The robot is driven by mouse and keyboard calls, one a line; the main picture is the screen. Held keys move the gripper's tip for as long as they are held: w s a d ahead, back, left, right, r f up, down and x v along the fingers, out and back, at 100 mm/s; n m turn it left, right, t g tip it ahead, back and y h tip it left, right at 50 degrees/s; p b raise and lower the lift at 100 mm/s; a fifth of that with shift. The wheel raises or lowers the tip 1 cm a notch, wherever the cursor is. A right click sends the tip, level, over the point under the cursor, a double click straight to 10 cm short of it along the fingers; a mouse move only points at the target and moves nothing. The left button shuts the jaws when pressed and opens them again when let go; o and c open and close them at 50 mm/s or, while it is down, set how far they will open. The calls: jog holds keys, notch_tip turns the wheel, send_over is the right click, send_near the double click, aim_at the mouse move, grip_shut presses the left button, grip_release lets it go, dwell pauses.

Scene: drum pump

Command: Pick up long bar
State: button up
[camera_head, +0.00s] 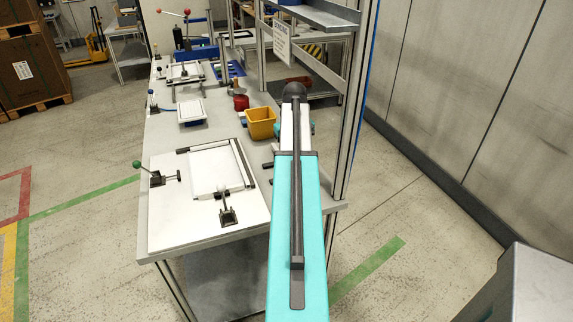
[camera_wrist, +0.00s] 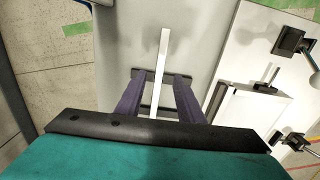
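The long bar (camera_wrist: 163,60) is a thin, pale strip in the wrist view. It lies lengthwise on the grey table top, running up from between the fingers of my gripper (camera_wrist: 161,82). The two dark fingers are apart, with a gap on each side of the bar. The near end of the bar is hidden by the gripper body. In the head view, my teal arm covers the spot and I cannot make out the bar. Only dark fingertips of my gripper (camera_head: 269,173) show at the arm's left side, over the table.
A white fixture plate (camera_head: 165,222) with toggle clamps sits left of my arm. A metal upright (camera_head: 352,110) and shelf (camera_head: 320,16) rise close to my arm's right.

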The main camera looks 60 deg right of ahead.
jog(key=shift+f, duration=0.9)
jog(key=shift+w+d+f+p, duration=0.15)
jog(key=shift+f+p, duration=0.8)
jog(key=shift+f, duration=0.4)
jog(key=shift+f+p, duration=0.3)
jog(key=shift+f, duration=0.95)
jog(key=shift+c, duration=0.2)
grip_shut()
